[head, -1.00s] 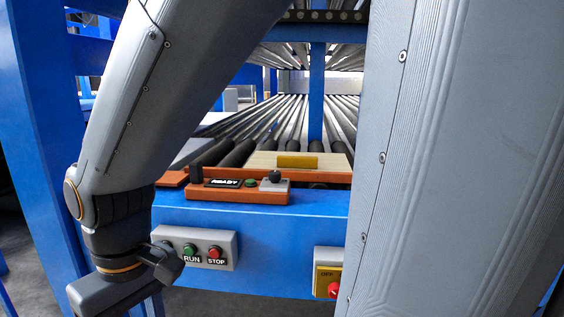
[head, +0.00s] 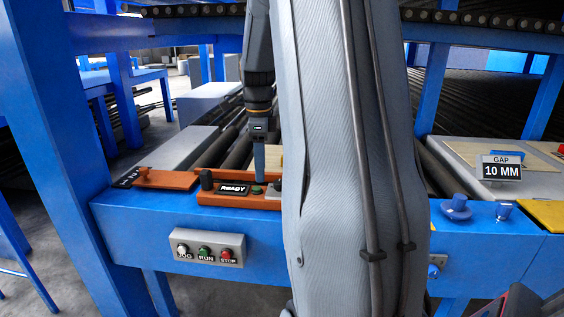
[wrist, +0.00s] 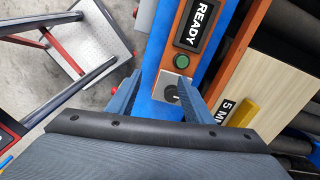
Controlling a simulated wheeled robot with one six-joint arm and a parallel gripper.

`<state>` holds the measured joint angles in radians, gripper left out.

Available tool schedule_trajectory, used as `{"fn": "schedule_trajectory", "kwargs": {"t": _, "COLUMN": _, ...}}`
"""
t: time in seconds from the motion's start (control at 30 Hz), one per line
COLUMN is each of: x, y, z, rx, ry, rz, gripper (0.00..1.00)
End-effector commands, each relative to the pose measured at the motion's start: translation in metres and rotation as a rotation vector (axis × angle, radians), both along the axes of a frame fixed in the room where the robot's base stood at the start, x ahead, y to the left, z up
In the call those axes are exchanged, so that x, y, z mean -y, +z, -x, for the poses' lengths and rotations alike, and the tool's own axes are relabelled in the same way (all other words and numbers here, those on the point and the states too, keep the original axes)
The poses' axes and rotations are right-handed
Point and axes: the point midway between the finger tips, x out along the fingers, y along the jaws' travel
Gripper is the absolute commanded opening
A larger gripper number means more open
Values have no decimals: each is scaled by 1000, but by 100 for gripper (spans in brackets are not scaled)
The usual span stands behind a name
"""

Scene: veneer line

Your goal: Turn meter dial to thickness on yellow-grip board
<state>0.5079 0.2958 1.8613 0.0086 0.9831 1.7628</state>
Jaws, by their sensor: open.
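The orange meter (head: 210,199) lies on the blue frame's edge, with a READY display and a green button. In the wrist view the meter (wrist: 226,42) shows its grey dial plate with the dark round dial (wrist: 171,94) near its end. The pale board (wrist: 285,62) beside it has a yellow grip (wrist: 246,109) and a label reading 5 MM. My gripper (wrist: 158,90) is open above the dial, which appears between the fingers, close to the right one. In the head view my gripper (head: 260,179) points down over the meter; my arm hides part of the dial and board.
A JOG, RUN and STOP box (head: 207,248) is on the blue front beam below. A GAP sign (head: 501,170) reading 10 MM stands at the right, near a blue knob (head: 456,208). Dark rollers (head: 235,152) run behind the meter. Blue posts stand on both sides.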

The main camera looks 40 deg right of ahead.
Motion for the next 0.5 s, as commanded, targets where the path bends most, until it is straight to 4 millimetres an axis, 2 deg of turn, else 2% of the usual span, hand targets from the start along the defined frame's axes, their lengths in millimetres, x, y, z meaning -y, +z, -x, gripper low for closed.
{"fn": "schedule_trajectory", "kwargs": {"t": 0.03, "x": 22, "y": 10, "z": 3, "rx": -4, "ry": -102, "rz": 1, "gripper": 46}}
{"fn": "schedule_trajectory", "kwargs": {"t": 0.1, "x": 42, "y": 15, "z": 5, "rx": -5, "ry": -215, "rz": 3, "gripper": 46}}
{"fn": "schedule_trajectory", "kwargs": {"t": 0.2, "x": 59, "y": 17, "z": 7, "rx": -6, "ry": -313, "rz": 4, "gripper": 46}}
{"fn": "schedule_trajectory", "kwargs": {"t": 0.37, "x": 65, "y": 7, "z": 8, "rx": -9, "ry": -354, "rz": 4, "gripper": 46}}
{"fn": "schedule_trajectory", "kwargs": {"t": 0.5, "x": 64, "y": -14, "z": 8, "rx": -10, "ry": -352, "rz": 3, "gripper": 46}}
